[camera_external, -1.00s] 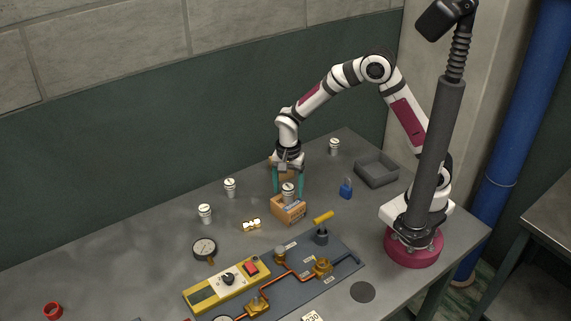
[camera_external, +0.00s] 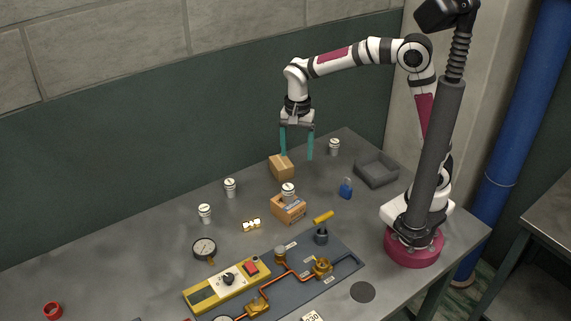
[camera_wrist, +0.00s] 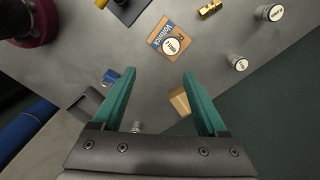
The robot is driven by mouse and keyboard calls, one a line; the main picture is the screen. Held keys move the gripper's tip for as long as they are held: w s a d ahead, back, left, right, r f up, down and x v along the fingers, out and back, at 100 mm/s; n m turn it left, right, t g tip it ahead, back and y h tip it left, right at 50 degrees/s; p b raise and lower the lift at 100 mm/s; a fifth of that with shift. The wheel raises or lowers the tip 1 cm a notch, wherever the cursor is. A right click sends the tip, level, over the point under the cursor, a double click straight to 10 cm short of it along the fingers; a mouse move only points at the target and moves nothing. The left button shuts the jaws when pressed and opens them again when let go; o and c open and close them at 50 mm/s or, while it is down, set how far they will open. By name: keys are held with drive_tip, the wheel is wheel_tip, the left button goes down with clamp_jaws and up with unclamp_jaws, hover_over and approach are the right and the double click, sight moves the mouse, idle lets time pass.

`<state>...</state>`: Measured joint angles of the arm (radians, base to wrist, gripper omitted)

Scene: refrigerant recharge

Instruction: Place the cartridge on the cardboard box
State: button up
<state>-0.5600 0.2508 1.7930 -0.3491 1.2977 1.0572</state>
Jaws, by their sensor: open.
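A white cartridge with a dark marking on its cap (camera_external: 288,189) stands upright on the orange-brown cardboard box (camera_external: 289,212). In the wrist view the cartridge (camera_wrist: 172,46) shows from above on the box's printed top (camera_wrist: 164,32). My gripper (camera_external: 297,157) is open and empty, with its two green fingers pointing down. It is above and behind the cartridge, clear of it. In the wrist view my gripper (camera_wrist: 159,74) has nothing between its fingertips except bare table.
A second, plain cardboard box (camera_external: 281,169) sits just behind, close under my fingers. A grey tray (camera_external: 377,170) and blue padlock-like item (camera_external: 346,189) lie to the right. A gauge (camera_external: 204,249), yellow device (camera_external: 227,286) and piping board (camera_external: 340,265) are in front. The table's left is mostly clear.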

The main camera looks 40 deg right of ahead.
drive_tip(key=s+d+r+n, duration=0.25)
drive_tip(key=s+d, duration=0.55)
drive_tip(key=d, duration=0.4)
drive_tip(key=s+d+f+n+y, duration=0.1)
drive_tip(key=s+d, duration=0.3)
drive_tip(key=s, duration=0.6)
drive_tip(key=shift+f+n+y, duration=0.3)
drive_tip(key=shift+f+n, duration=0.15)
drive_tip(key=shift+f, duration=0.25)
